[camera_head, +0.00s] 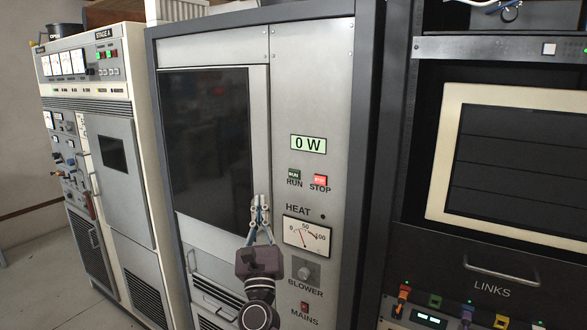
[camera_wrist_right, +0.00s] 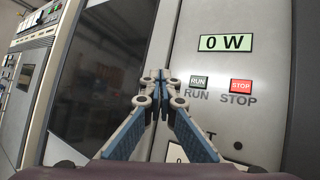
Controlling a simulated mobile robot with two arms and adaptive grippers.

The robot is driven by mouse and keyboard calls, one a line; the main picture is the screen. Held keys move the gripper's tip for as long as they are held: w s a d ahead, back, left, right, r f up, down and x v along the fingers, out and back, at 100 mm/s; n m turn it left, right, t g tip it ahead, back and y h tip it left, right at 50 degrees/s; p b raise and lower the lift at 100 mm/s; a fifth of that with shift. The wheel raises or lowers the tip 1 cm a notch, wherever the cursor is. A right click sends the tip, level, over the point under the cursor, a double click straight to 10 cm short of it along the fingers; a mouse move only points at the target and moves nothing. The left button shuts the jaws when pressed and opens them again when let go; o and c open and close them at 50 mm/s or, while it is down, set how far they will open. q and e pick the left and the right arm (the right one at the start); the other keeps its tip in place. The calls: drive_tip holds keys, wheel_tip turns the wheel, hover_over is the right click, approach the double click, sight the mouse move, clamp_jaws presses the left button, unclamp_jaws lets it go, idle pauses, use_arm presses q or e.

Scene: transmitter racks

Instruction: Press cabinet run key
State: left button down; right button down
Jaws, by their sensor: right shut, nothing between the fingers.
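The green RUN key (camera_head: 294,174) is on the upper right panel of the grey middle cabinet (camera_head: 310,90), left of the red STOP key (camera_head: 320,181). The green display (camera_head: 308,144) above them reads 0 W. In the right wrist view the RUN key (camera_wrist_right: 198,82) is just right of my fingertips. My right gripper (camera_head: 260,203) is shut and empty. It is in front of the cabinet, lower and to the left of the RUN key in the head view, and appears apart from it. My left gripper is not in view.
A dark window (camera_head: 205,130) is at the left. The Stage A cabinet (camera_head: 110,130) and a LINKS rack (camera_head: 490,270) stand on either side.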

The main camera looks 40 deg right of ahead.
sight(294, 175)
drive_tip(key=r+m, duration=0.1)
drive_tip(key=s+r+m+h, duration=0.1)
drive_tip(key=d+r+m+h, duration=0.1)
drive_tip(key=shift+s+d+r+g, duration=0.1)
drive_tip(key=shift+s+r+g, duration=0.05)
drive_tip(key=shift+r+g, duration=0.25)
drive_tip(key=shift+w+d+f+b, duration=0.1)
drive_tip(key=shift+w+d+b, duration=0.35)
drive_tip(key=shift+d, duration=0.9)
drive_tip(key=shift+w+d+r+b, duration=0.15)
drive_tip(key=shift+w+d, duration=0.55)
drive_tip(key=shift+d, duration=0.65)
drive_tip(key=shift+w+d+f+b, duration=0.25)
drive_tip(key=shift+w+d, duration=0.35)
drive_tip(key=shift+d, duration=0.75)
drive_tip(key=shift+r, duration=0.15)
